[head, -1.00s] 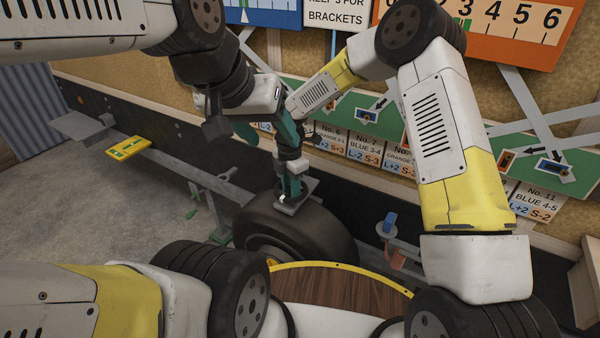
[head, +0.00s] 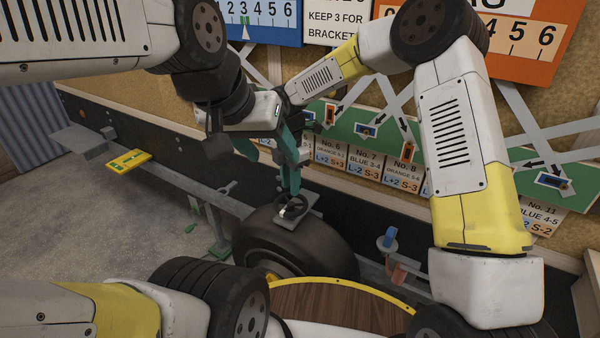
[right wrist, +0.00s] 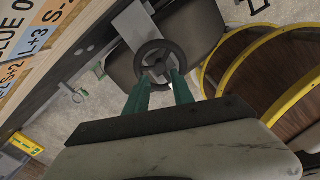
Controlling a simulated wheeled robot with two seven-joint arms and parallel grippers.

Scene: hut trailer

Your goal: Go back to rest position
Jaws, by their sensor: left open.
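My right gripper (head: 290,192) points down just above a small black hand wheel (head: 296,208) on a grey plate over the dark tyre (head: 300,245). In the right wrist view its two teal fingers (right wrist: 160,82) stand apart, with the ring of the hand wheel (right wrist: 160,46) beyond the tips and nothing seen held. My left gripper (head: 260,150) is higher, just left of the right one, with teal fingers apart and no object seen between them. The two grippers overlap in the head view, so whether they touch is unclear.
A yellow-and-green block (head: 128,161) lies on the grey rail at left. A round wooden top with yellow rim (head: 340,272) is close in front. A blue-topped fitting (head: 389,237) stands right of the tyre. Signs and a green board (head: 370,130) fill the back wall.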

